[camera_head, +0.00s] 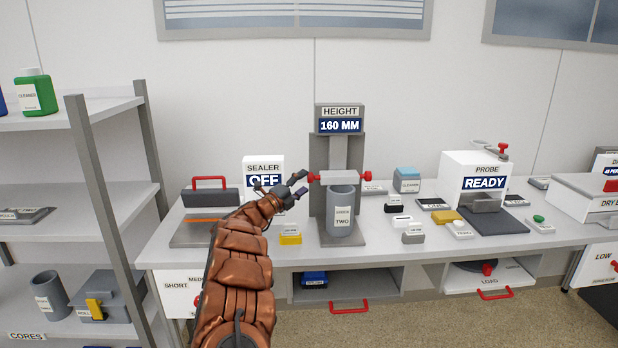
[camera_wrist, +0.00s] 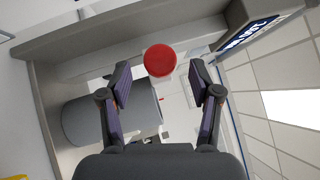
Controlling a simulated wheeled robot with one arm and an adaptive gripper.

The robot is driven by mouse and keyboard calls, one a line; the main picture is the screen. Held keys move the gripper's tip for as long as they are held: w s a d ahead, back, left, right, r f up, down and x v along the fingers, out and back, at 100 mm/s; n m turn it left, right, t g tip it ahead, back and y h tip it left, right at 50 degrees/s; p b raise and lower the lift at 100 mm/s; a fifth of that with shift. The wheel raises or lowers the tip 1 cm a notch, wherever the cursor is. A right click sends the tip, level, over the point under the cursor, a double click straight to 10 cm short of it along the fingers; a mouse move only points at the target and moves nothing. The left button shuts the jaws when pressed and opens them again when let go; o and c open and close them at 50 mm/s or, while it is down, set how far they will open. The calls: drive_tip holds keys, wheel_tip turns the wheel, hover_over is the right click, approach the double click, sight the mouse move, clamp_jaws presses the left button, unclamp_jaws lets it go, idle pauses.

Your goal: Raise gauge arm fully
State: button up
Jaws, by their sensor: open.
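The height gauge (camera_head: 322,150) stands on the bench, a grey column with a display reading "HEIGHT 160 MM". Its light grey gauge arm (camera_head: 341,177) crosses the column, with a red knob at each end. A grey cylinder labelled "TWO" (camera_head: 342,212) stands upright under the arm, its top close below it. My gripper (camera_head: 300,184) is open at the left red knob (camera_head: 313,177). In the wrist view, the red knob (camera_wrist: 160,60) is at and just beyond the open fingertips (camera_wrist: 161,75). I cannot tell whether the fingers touch it.
A sealer (camera_head: 205,198) reading "OFF" is left of the gauge. A small yellow-based block (camera_head: 290,238) sits near my wrist. Several small labelled blocks and the white probe unit (camera_head: 470,165) are to the right. A shelf rack (camera_head: 100,190) stands at the far left.

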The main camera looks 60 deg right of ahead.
sight(309, 178)
drive_tip(key=shift+p+x, duration=0.45)
drive_tip(key=shift+x, duration=1.45)
clamp_jaws()
